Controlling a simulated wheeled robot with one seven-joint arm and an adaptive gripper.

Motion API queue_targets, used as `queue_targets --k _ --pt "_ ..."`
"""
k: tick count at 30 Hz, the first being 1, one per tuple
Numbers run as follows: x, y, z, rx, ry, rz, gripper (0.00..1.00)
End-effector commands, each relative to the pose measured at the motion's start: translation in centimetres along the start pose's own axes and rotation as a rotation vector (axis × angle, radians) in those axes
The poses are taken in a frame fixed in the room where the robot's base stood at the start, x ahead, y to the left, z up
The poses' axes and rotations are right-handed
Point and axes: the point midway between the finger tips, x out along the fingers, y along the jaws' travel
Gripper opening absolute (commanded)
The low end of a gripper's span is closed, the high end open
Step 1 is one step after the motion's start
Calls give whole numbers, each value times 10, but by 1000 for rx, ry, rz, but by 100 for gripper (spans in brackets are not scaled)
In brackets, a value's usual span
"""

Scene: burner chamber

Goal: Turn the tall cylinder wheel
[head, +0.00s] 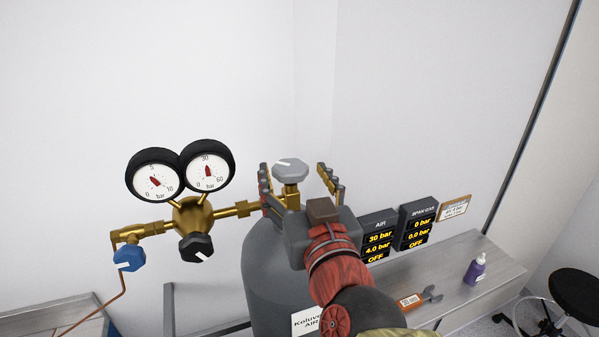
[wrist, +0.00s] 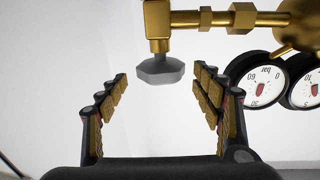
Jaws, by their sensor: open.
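The tall cylinder (head: 275,265) is grey, with a label reading "AIR" low on its front. Its grey faceted wheel (head: 290,170) sits on top of a brass valve (head: 291,195). In the wrist view the wheel (wrist: 160,71) shows upside down below the brass valve body (wrist: 158,25). My gripper (head: 300,178) is open, with one finger on each side of the wheel in the head view. In the wrist view my gripper (wrist: 160,80) has a gap on both sides of the wheel, and nothing is between the pads but the wheel's outline.
A brass regulator (head: 194,215) with two round gauges (head: 208,166), a black knob (head: 196,247) and a blue knob (head: 129,258) is left of the valve.

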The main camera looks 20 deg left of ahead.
Motion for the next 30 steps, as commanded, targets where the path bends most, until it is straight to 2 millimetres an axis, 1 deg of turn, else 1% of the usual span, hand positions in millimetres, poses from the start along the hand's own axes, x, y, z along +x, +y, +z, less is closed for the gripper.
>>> queue_targets --k 2,5,8,15,19,24,30 --pt "-2 -2 5 -5 -9 -14 66" --pt "3 -3 7 -7 -14 -19 66" --pt "16 -3 7 -7 -14 -17 66" --pt "53 -3 7 -7 -14 -17 66" --pt "67 -4 6 -7 -13 -17 66" --pt "74 -4 6 -6 -12 -18 66" --pt "74 -4 6 -6 -12 -18 66"
